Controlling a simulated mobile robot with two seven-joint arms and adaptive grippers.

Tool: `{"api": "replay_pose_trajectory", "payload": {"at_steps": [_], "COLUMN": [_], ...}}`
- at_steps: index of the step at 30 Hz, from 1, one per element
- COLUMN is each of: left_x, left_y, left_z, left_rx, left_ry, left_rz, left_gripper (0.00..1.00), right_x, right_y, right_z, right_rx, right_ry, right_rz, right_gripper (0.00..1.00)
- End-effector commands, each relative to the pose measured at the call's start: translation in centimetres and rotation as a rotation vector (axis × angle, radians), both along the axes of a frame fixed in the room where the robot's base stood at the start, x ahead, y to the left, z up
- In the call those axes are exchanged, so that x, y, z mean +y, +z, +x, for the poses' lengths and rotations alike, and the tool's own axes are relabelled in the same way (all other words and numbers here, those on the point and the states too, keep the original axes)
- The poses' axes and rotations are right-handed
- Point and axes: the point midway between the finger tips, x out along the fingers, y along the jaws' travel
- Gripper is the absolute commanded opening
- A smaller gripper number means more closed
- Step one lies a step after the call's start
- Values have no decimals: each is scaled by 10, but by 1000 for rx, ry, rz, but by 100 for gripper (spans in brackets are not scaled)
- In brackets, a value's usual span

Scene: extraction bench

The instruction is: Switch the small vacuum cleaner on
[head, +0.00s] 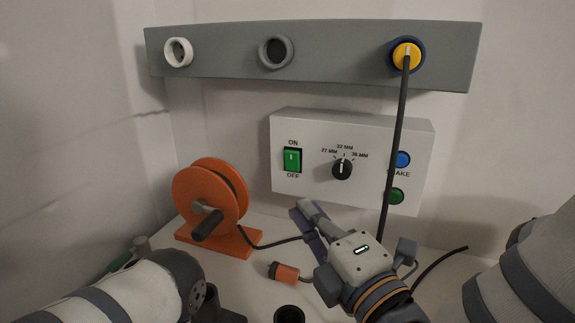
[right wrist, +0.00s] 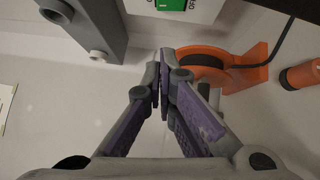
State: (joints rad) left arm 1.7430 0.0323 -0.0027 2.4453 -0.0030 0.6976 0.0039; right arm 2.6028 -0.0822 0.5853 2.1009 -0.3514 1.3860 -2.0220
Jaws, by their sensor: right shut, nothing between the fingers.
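A light grey control box (head: 352,188) hangs on the back wall. It carries a green rocker switch (head: 292,160) marked ON above and OFF below; which side is pressed I cannot tell. A black dial (head: 342,169) points up, roughly to 32 MM. My right gripper (head: 302,208) is shut and empty, with its fingertips below the box and apart from it. In the right wrist view the purple-padded fingers (right wrist: 161,82) meet, and part of the green switch (right wrist: 172,4) shows at the top edge. I cannot make out a vacuum cleaner body. My left gripper is not in view.
A grey rail (head: 225,62) above has two empty sockets and a yellow plug (head: 407,55); its black cable hangs across the box, near the blue button (head: 402,159) and green button (head: 396,196). An orange cable reel (head: 207,190) and orange connector (head: 284,272) are on the bench.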

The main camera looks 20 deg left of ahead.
Motion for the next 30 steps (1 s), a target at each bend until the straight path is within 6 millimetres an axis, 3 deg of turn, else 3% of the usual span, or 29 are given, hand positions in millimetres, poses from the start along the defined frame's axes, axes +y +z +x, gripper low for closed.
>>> {"api": "replay_pose_trajectory", "payload": {"at_steps": [5, 16, 22, 30], "left_x": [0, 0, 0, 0], "left_y": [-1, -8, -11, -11], "left_z": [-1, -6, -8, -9], "left_rx": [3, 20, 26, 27], "left_ry": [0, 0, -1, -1], "left_rz": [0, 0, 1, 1], "left_gripper": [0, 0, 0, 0], "right_x": [15, 70, 67, 66], "right_y": [2, 10, 15, 18], "right_z": [16, 75, 104, 111], "right_rx": [-1, 1, 1, -1], "right_ry": [-1, -3, -2, 0], "right_rz": [2, 3, 2, 1], "right_gripper": [0, 0, 0, 0]}}
